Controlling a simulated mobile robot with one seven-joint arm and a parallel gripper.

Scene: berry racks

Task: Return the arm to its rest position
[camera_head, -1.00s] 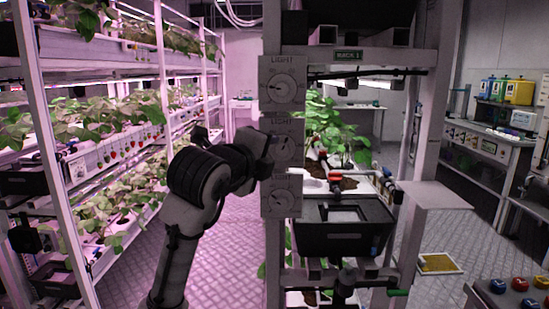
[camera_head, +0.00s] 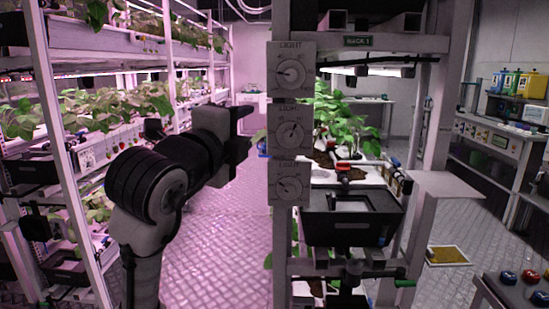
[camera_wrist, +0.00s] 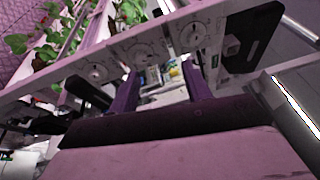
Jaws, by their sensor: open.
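My arm reaches up from the lower left of the head view, bent at a large dark joint. My gripper (camera_head: 246,134) is open and empty, to the left of the panel of three light dials and apart from it. The top dial (camera_head: 291,74), middle dial (camera_head: 291,133) and bottom dial (camera_head: 290,187) are all uncovered. In the wrist view, the two dark fingers of my gripper (camera_wrist: 160,88) stand apart with nothing between them. The row of dials (camera_wrist: 143,54) shows beyond the fingertips.
A tall plant rack (camera_head: 62,150) stands on the left, close to my arm. The rack post with a black tray (camera_head: 345,230) is on the right. A small grey shelf (camera_head: 445,185) juts out there. The aisle floor (camera_head: 215,235) between the racks is clear.

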